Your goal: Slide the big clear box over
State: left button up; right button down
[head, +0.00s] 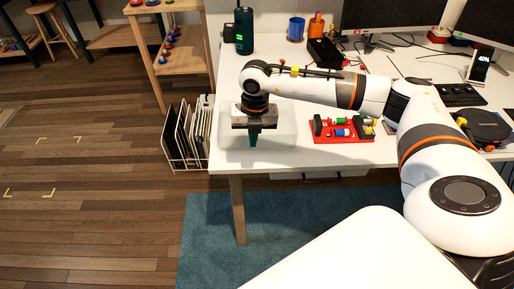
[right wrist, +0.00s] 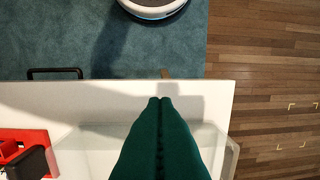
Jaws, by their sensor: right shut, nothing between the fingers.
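The big clear box (head: 282,136) is on the white table near its left front corner. It is see-through, so its outline is faint. In the right wrist view the clear box (right wrist: 92,150) shows on both sides of my fingers, with its edge near the table's edge. My right gripper (head: 253,143) points down at the box, its dark green fingers together and empty. In the right wrist view the shut fingertips (right wrist: 160,101) reach past the box's edge in the picture. I cannot tell whether they touch the box. My left gripper is not in view.
A red tray (head: 343,138) with colored parts sits right of the box. A wire rack (head: 172,150) of panels stands on the floor by the table's left edge. A green bottle (head: 244,30) and blue cup (head: 296,29) stand at the back. A keyboard (head: 459,95) lies at right.

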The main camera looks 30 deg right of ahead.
aim_at(257, 154)
jog(key=shift+h, duration=0.3)
jog(key=f, duration=0.3)
jog(key=d+f, duration=0.1)
jog(key=f, duration=0.2)
jog(key=f+p, duration=0.1)
jog(key=f, duration=0.2)
jog(key=shift+d+f, duration=0.15)
jog(key=shift+d, duration=0.05)
jog(key=shift+w+d+f+p, duration=0.15)
jog(key=shift+w+d, duration=0.15)
jog(key=shift+w, duration=0.2)
jog(key=shift+w+d+r+p, duration=0.15)
jog(key=shift+w+d, duration=0.15)
jog(key=shift+w, duration=0.2)
jog(key=shift+w+d+f, duration=0.2)
jog(key=shift+w+d, duration=0.25)
jog(key=shift+w, duration=0.3)
